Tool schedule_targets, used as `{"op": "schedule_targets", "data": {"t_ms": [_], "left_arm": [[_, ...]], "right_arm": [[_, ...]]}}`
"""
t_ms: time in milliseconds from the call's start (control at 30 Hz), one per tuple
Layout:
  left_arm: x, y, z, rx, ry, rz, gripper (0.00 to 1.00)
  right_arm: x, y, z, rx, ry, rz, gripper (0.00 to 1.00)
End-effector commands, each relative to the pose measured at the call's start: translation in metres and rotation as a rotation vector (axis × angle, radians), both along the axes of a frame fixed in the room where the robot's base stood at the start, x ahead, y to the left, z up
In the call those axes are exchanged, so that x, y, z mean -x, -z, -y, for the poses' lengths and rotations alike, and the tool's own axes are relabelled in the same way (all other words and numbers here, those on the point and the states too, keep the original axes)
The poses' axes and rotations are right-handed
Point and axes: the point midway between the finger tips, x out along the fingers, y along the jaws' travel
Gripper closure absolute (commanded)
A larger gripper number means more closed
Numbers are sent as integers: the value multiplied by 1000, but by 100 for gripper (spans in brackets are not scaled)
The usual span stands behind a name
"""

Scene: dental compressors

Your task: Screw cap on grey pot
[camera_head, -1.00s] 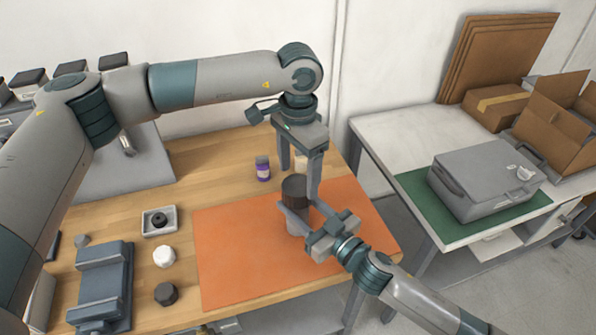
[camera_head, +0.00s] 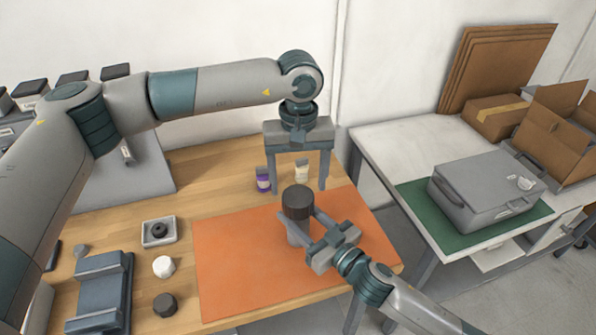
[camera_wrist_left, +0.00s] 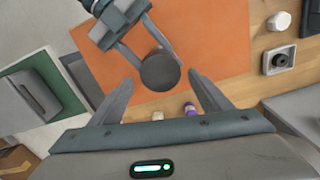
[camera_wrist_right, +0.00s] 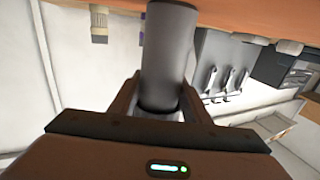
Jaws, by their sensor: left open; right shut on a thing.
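The pot fills the middle of the right wrist view (camera_wrist_right: 168,50).
The orange mat (camera_head: 230,255) is otherwise clear. A purple bottle (camera_head: 263,180) and a cream bottle (camera_head: 302,173) stand behind it. To the left are a small tray (camera_head: 159,231), a white cap (camera_head: 163,267), a dark cap (camera_head: 165,304) and a blue-grey fixture (camera_head: 102,285).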

Motion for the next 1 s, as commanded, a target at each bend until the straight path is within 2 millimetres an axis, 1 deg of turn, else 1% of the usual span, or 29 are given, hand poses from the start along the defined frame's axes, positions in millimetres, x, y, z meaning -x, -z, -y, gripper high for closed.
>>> {"op": "schedule_targets", "data": {"t_ms": [100, 1000], "left_arm": [[0, -2, 0, 0, -174, 0, 29], [0, -12, 0, 0, -1539, 1, 29]], "right_arm": [[1, 2, 0, 0, 0, -4, 100], [1, 2, 0, 0, 0, -4, 100]]}}
